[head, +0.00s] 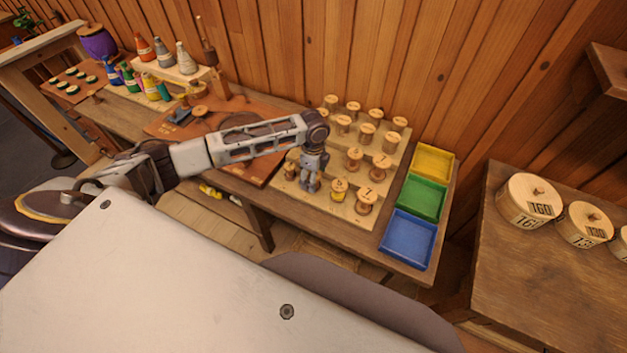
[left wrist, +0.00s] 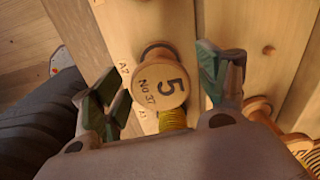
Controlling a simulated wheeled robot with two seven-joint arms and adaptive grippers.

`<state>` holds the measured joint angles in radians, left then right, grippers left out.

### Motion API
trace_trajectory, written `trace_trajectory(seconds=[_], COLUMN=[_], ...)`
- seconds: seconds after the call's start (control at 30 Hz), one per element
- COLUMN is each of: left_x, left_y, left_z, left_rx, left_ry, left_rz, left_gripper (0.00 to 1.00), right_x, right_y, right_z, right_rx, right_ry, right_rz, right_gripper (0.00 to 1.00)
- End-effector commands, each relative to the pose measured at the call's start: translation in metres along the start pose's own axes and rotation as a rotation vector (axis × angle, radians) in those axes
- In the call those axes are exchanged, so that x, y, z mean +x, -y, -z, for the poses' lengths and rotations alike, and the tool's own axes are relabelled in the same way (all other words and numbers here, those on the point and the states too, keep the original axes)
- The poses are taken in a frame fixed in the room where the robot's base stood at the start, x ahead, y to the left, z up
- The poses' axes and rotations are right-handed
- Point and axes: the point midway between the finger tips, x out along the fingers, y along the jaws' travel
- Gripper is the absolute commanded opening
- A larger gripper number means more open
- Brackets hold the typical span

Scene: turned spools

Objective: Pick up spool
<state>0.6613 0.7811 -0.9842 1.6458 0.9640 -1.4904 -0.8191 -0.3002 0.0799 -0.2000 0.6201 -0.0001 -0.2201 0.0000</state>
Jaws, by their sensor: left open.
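A turned wooden spool marked "5" and "NO 37" (left wrist: 158,85) stands on the pale board in the left wrist view. My left gripper (left wrist: 160,82) is open, with one finger on each side of this spool and visible gaps between. In the head view the left gripper (head: 311,186) points down over the front of the spool board (head: 292,207) and hides what is beneath it. Spools near it include one with yellow thread (head: 338,190) and one marked "7" (head: 366,200). My right gripper is not in view.
Several more spools stand behind on the board. Yellow (head: 433,163), green (head: 422,198) and blue (head: 408,240) trays lie to the right. A brown board (head: 265,160) and bottles (head: 187,59) are to the left. Large round boxes (head: 530,201) stand on another table.

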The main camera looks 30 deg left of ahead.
Motion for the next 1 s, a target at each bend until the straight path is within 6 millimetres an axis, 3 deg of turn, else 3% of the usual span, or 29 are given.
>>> trace_trajectory(seconds=[0.07,0.4,0.77,1.0], left_x=[0.0,0.0,-0.003,-0.023], left_y=[0.0,0.0,0.001,0.001], left_z=[0.0,0.0,0.0,0.0], left_rx=[0.0,0.0,0.0,0.0], left_ry=[0.0,0.0,0.0,0.0], left_rz=[0.0,0.0,0.001,0.003], left_gripper=[0.69,0.25,0.23,0.23], right_x=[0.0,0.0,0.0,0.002], right_y=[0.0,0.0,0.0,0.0], right_z=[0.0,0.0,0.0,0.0], right_rx=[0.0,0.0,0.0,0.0], right_ry=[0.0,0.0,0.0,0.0], right_rz=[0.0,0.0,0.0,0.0], right_gripper=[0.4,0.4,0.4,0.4])
